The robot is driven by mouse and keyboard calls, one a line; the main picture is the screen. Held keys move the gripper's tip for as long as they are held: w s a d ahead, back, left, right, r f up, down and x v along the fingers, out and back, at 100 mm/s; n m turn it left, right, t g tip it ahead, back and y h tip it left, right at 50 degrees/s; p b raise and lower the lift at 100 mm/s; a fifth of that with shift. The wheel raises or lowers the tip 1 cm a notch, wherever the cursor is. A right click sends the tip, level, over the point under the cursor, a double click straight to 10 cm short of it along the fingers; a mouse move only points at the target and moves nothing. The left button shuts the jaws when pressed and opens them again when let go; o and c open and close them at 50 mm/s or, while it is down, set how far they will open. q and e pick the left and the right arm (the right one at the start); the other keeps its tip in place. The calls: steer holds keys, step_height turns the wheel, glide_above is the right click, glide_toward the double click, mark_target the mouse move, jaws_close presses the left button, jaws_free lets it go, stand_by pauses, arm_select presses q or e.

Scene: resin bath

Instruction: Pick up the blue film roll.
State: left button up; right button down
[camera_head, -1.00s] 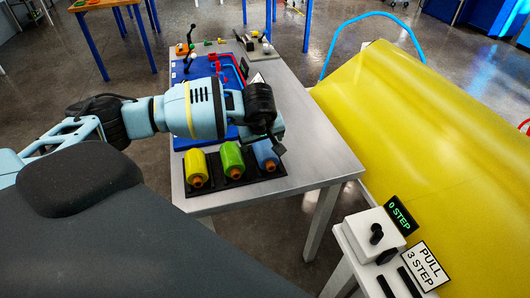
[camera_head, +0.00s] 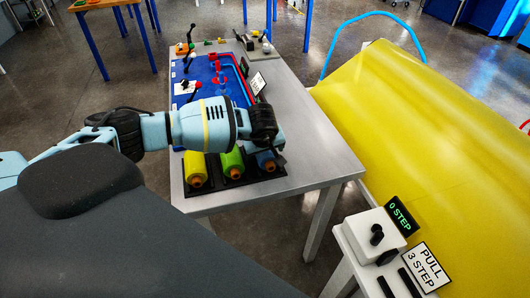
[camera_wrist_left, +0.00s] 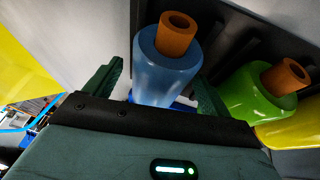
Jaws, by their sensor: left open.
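The blue film roll (camera_head: 266,161) lies in a black rack at the near end of the metal table, partly hidden by my left gripper (camera_head: 278,156) in the head view. In the left wrist view the blue roll (camera_wrist_left: 165,68), with its orange core end, sits between the two dark green fingers of my left gripper (camera_wrist_left: 160,85). The fingers are open on either side of it, and I cannot tell whether they touch it. My right gripper is not in view.
A green roll (camera_head: 231,163) and a yellow roll (camera_head: 195,170) lie beside the blue one in the black rack (camera_head: 240,183). A blue board (camera_head: 205,72) with red parts lies behind. A yellow sheet (camera_head: 420,130) and a control box (camera_head: 371,236) stand to the right.

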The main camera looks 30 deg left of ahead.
arm_select(q)
steer(key=shift+r, duration=0.1)
steer(key=c, duration=1.3)
steer(key=shift+o, duration=0.2)
